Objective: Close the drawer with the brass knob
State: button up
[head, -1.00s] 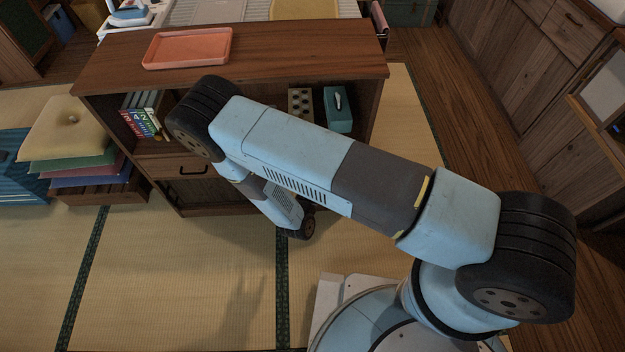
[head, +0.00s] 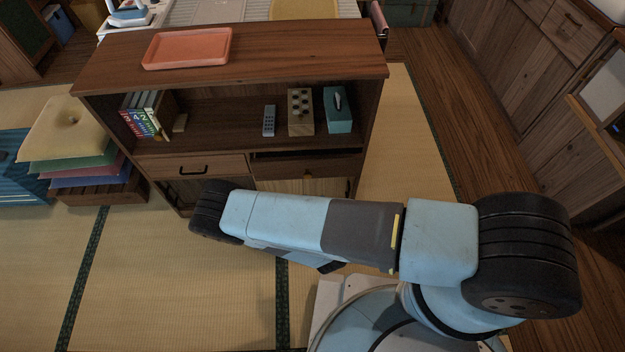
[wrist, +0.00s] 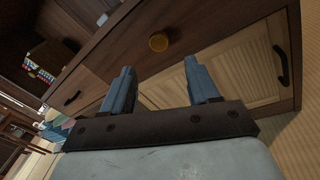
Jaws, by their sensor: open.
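The drawer (head: 335,167) with the brass knob (head: 309,175) is at the right of the cabinet, below the open shelf. A dark gap shows above its front, so it seems to stand a little open. In the wrist view the brass knob (wrist: 158,42) is on the wooden drawer front (wrist: 205,28), beyond the fingertips and roughly centred between them. My gripper (wrist: 159,66) is open and empty, apart from the knob, with the louvred door behind its fingers. In the head view my arm hides the gripper.
The left drawer (head: 220,166) has a black handle and looks shut. A louvred door (wrist: 235,65) with a dark handle (wrist: 281,65) is below the knob drawer. A remote, a block with holes and a teal box stand on the shelf. Stacked cushions (head: 70,135) are at left.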

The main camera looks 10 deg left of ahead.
aim_at(309, 177)
jog(key=x, duration=1)
jog(key=shift+w, duration=0.1)
jog(key=shift+c, duration=0.4)
grip_shut()
